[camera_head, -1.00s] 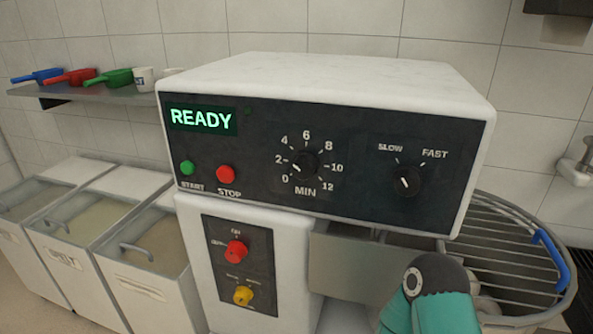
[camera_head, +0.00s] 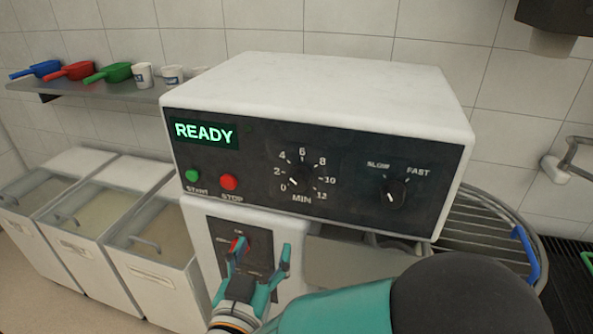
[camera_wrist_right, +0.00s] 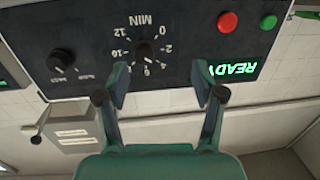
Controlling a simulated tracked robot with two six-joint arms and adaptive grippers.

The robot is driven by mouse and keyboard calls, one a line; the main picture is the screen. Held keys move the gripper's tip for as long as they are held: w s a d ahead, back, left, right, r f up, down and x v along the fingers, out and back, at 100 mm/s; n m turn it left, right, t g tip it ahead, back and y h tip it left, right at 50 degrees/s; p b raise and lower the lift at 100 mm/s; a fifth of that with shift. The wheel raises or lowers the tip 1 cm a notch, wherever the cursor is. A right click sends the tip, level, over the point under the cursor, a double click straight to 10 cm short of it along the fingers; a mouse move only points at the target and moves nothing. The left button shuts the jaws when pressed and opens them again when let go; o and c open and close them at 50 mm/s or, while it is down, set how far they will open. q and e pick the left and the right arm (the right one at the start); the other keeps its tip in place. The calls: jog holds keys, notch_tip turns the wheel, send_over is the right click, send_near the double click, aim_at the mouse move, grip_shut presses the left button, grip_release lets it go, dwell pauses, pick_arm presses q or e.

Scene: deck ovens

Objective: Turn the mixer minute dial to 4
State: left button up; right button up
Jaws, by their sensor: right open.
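The mixer minute dial (camera_head: 302,182) is a black knob ringed by white numbers from 0 to 12 on the dark panel. My right gripper (camera_head: 262,256) is open and empty, below and left of the dial, in front of the lower switch panel. In the right wrist view the dial (camera_wrist_right: 146,50) appears upside down, beyond and between the open fingers (camera_wrist_right: 161,84), with nothing touching it. My left gripper is out of view.
The mixer display (camera_head: 204,132) reads READY. Green start (camera_head: 192,176) and red stop (camera_head: 229,182) buttons sit left of the dial; the slow/fast knob (camera_head: 393,193) is to its right. A red knob (camera_head: 238,243) is partly hidden by my finger. A wire guard (camera_head: 490,235) stands right.

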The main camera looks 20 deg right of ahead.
jog(key=s+r+m+h, duration=0.1)
jog(key=s+r, duration=0.2)
jog(key=r, duration=0.1)
jog(key=p, duration=0.4)
send_near(297, 185)
jog(key=shift+h, duration=0.3)
jog(key=x, duration=0.9)
jog(key=shift+w+d+f, duration=0.1)
jog(key=shift+w+f, duration=0.15)
jog(key=shift+w, duration=0.15)
jog(key=shift+c, duration=0.3)
jog(key=c, duration=1)
jog(key=shift+f+m+b, duration=0.15)
jog(key=shift+m+b, duration=0.25)
jog(key=shift+b, duration=0.4)
jog(key=shift+c, duration=0.4)
jog(key=shift+b, duration=0.3)
jog(key=shift+r, duration=0.2)
